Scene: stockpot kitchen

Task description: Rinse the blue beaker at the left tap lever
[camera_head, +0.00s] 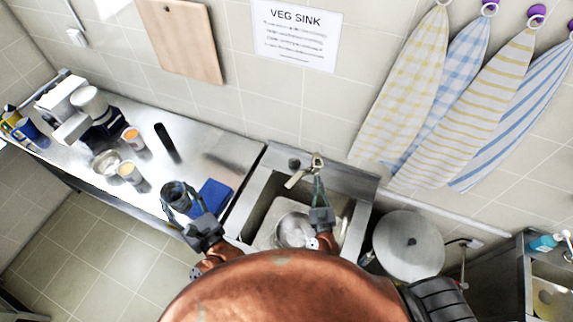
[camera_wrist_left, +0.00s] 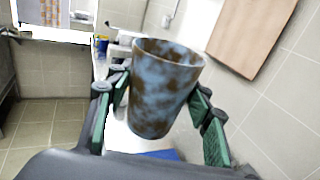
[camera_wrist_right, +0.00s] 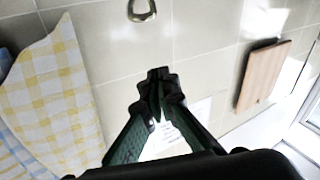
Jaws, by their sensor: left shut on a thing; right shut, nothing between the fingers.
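The blue beaker (camera_head: 174,191) is stained with brown patches and stands roughly upright between the fingers of my left gripper (camera_head: 182,208), above the counter left of the sink. In the left wrist view the beaker (camera_wrist_left: 165,85) fills the space between the fingers; its inside bottom is hidden. My right gripper (camera_head: 319,192) is shut and empty, above the sink's back right part. The tap (camera_head: 296,180) stands at the sink's back edge, with a brassy loop-ended lever (camera_head: 317,160). The loop (camera_wrist_right: 141,10) shows beyond the right fingertips (camera_wrist_right: 158,78), apart from them. No water flow is discernible.
A metal pot (camera_head: 293,230) sits in the sink (camera_head: 255,215). A blue cloth or sponge (camera_head: 214,194) lies beside the beaker. Cups (camera_head: 130,173), a dark upright object (camera_head: 167,142) and a coffee machine (camera_head: 75,110) stand further left. A large round lid (camera_head: 408,245) is right of the sink.

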